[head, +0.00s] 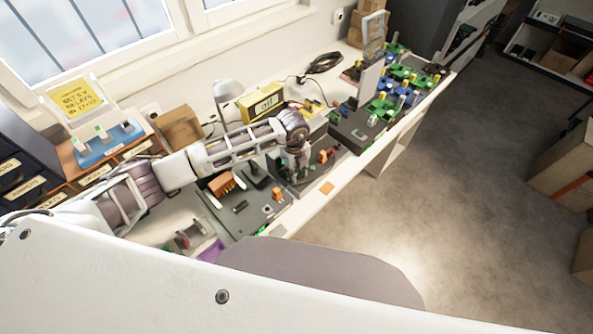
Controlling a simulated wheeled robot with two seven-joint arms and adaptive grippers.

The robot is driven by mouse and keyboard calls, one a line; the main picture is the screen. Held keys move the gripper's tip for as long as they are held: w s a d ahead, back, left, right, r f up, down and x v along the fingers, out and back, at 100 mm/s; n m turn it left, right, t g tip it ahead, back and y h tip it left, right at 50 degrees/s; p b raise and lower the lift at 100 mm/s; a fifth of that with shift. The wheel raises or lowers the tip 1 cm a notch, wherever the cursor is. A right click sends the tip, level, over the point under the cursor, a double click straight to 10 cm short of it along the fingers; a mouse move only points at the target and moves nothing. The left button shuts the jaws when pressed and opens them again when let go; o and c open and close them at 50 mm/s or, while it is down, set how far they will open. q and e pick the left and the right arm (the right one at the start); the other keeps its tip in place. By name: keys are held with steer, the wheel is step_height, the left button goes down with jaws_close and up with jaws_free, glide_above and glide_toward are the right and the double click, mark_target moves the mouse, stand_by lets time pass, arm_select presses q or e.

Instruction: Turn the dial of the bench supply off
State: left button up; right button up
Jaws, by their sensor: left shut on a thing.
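My left arm reaches in from the left over the bench. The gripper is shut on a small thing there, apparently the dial. The fingers and wrist hide the dial, so its setting cannot be read. My right gripper is out of view.
A grey board (240,222) with orange and black parts lies to the left. A yellow box (260,102) stands behind the arm. Green and blue circuit boards (400,80) crowd the bench to the right. The floor (440,190) beyond the front edge is clear.

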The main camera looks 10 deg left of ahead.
arm_select(q)
steer(key=o, duration=1)
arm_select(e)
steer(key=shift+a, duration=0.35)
arm_select(q)
steer(key=shift+s+a+r, duration=0.1)
steer(key=shift+s+r, duration=0.05)
steer(key=shift+r, duration=2.85)
steer(key=shift+s+a+r, duration=0.1)
steer(key=shift+r, duration=2.9)
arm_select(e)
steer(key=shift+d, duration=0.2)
arm_select(q)
steer(key=shift+d, duration=0.1)
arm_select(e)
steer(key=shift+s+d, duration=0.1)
